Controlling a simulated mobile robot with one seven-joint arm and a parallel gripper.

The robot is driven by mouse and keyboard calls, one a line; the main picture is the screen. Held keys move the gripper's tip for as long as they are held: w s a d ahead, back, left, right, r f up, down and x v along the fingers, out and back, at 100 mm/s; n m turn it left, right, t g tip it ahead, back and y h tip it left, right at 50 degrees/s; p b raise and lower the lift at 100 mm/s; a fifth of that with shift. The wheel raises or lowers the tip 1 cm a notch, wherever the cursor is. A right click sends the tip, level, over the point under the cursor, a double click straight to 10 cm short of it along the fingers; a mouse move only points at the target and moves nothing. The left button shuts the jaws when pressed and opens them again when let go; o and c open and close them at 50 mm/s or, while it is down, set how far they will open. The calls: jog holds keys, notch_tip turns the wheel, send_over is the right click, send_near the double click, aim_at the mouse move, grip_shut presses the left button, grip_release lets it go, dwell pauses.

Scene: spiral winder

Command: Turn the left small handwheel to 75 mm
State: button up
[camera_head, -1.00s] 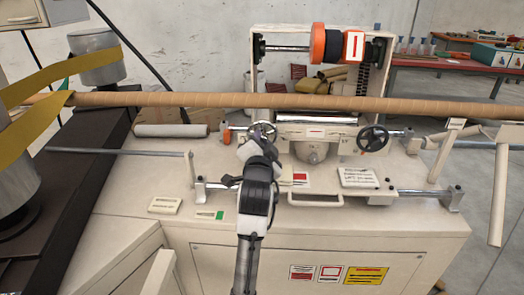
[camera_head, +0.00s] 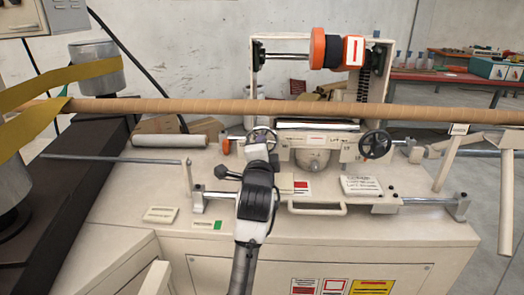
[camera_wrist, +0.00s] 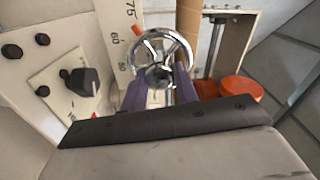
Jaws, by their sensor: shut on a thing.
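The left small handwheel (camera_head: 262,136) is a chrome spoked wheel at the front of the winder's carriage, partly hidden behind my gripper (camera_head: 258,152). In the wrist view the handwheel (camera_wrist: 178,42) is seen close, with my purple fingers (camera_wrist: 160,86) on both sides of its hub area. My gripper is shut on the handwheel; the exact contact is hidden. A pale scale (camera_wrist: 118,42) with 75, 60 and a partly covered lower number runs just left of the wheel. A small orange piece (camera_wrist: 137,29) sits near the 60; I cannot tell whether it is a pointer.
A dark right handwheel (camera_head: 376,144) sits on the carriage's other side. A long brown tube (camera_head: 250,108) crosses above. A guide rod with brackets (camera_head: 420,200) and a pale front handle (camera_head: 318,210) lie low. A black knob on a plate (camera_wrist: 84,82) is left of my gripper.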

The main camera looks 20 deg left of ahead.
jog(key=o, duration=1)
jog(key=shift+c, duration=0.2)
jog(key=b+v, duration=0.7)
jog(key=v, duration=0.6)
jog(key=shift+s, duration=0.35)
jog(key=shift+d+r, duration=0.1)
